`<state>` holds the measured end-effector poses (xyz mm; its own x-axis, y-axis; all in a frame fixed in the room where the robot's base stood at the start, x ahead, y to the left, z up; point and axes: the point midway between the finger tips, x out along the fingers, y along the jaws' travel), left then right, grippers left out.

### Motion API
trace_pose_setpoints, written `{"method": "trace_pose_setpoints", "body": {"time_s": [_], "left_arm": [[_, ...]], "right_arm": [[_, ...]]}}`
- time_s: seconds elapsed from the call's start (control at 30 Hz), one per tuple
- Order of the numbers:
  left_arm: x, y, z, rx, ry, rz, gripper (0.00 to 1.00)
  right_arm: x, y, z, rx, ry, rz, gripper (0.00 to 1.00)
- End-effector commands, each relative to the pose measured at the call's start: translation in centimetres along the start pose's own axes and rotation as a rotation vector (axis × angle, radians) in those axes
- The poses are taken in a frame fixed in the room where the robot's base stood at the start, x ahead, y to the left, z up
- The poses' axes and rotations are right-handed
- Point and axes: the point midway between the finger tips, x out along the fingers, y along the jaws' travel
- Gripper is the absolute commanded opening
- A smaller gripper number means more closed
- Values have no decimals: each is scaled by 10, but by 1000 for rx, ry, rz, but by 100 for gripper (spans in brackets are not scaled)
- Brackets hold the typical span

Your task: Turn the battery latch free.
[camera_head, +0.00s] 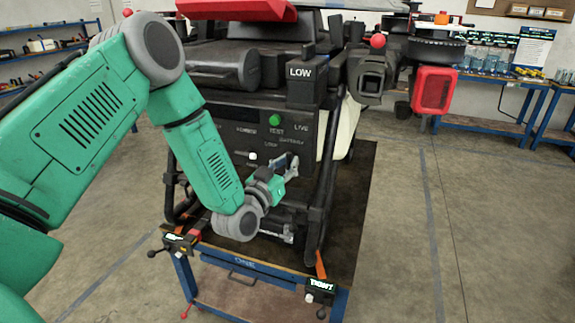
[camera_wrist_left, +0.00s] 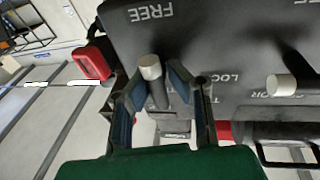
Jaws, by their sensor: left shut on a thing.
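The drone's dark panel (camera_head: 262,135) faces me on a blue bench and carries a green button and small white labels. In the left wrist view, a dark lever with a white tip (camera_wrist_left: 151,68), which I take for the battery latch, stands out from the panel near the words FREE and LOCK. My left gripper (camera_head: 290,165) is at the lower part of the panel. In the wrist view its fingers (camera_wrist_left: 158,88) are on either side of the lever, shut on it. In the head view the gripper hides this lever. My right gripper is out of view.
A second white-tipped lever (camera_wrist_left: 281,85) stands to the right in the wrist view. Dark frame legs (camera_head: 322,190) flank the panel. A red lamp (camera_head: 433,90) hangs at the right. The bench (camera_head: 262,266) has clamps at its front corners. Floor is clear at right.

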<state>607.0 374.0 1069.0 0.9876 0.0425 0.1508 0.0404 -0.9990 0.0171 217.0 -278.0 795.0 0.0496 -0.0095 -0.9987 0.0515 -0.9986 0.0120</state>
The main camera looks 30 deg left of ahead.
Motion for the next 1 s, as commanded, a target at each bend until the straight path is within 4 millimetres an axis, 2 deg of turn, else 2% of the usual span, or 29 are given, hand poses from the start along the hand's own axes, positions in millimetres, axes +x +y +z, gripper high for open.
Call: {"method": "trace_pose_setpoints", "body": {"time_s": [0.03,0.27,0.3,0.33,0.37,0.63,0.77,0.87,1.0], "left_arm": [[-3,4,5,-4,-16,10,0],[-3,4,5,-3,-16,10,0],[-3,4,5,-3,-16,10,20],[-3,4,5,-3,-17,10,31],[-3,4,5,-3,-16,9,36],[-2,0,2,-3,-7,4,36],[-7,-2,3,-3,-7,2,36],[-21,-2,3,-3,-8,2,36],[-50,-1,3,-3,-11,4,36]], "right_arm": [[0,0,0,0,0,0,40],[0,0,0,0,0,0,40],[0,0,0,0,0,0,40],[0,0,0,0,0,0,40],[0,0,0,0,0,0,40],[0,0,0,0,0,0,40],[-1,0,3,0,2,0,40],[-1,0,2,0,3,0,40],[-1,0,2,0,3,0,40]]}}
